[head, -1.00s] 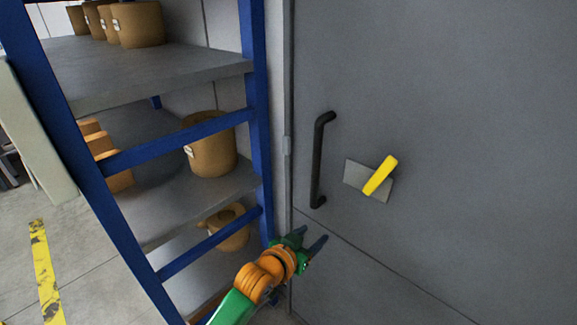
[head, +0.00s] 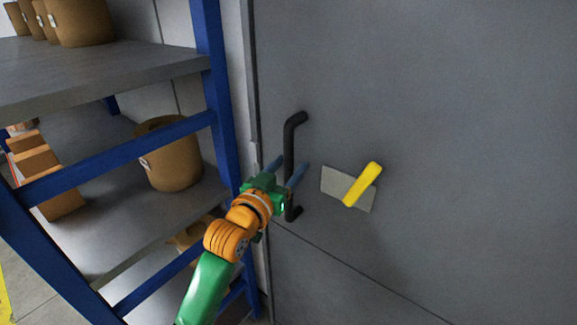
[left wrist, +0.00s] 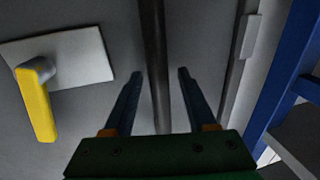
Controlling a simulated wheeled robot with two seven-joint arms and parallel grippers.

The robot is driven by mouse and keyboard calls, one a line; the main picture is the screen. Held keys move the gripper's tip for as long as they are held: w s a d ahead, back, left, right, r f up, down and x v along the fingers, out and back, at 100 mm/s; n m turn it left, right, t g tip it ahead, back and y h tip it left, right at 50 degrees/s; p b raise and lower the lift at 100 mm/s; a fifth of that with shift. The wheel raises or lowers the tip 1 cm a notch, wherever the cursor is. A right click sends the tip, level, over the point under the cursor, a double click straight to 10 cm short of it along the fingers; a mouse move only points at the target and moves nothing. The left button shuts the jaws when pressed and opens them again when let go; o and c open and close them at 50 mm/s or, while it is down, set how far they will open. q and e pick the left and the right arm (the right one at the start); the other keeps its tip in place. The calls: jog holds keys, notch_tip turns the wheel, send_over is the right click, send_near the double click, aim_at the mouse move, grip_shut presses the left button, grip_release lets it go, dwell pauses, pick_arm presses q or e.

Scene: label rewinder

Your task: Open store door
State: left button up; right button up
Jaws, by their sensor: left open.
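The grey store door (head: 430,130) fills the right of the head view and looks closed. A black vertical bar handle (head: 290,135) is on it near its left edge. A yellow lever (head: 362,184) on a grey plate (head: 335,181) sits right of the handle. My left gripper (head: 288,168) is open at the lower half of the bar handle. In the left wrist view the bar handle (left wrist: 154,60) runs between the two open fingers (left wrist: 160,75), apart from both. The yellow lever (left wrist: 37,100) hangs at the left there. My right gripper is not in view.
A blue-framed shelf rack (head: 213,90) stands close to the left of the door, next to my left arm. It holds brown rolls (head: 168,160) and orange-brown boxes (head: 45,180). The door surface right of the lever is clear.

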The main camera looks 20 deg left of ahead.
pick_arm(q)
jog(key=shift+s+r, duration=0.1)
jog(key=shift+s, duration=0.05)
jog(key=c, duration=0.5)
grip_shut()
dwell(0.6)
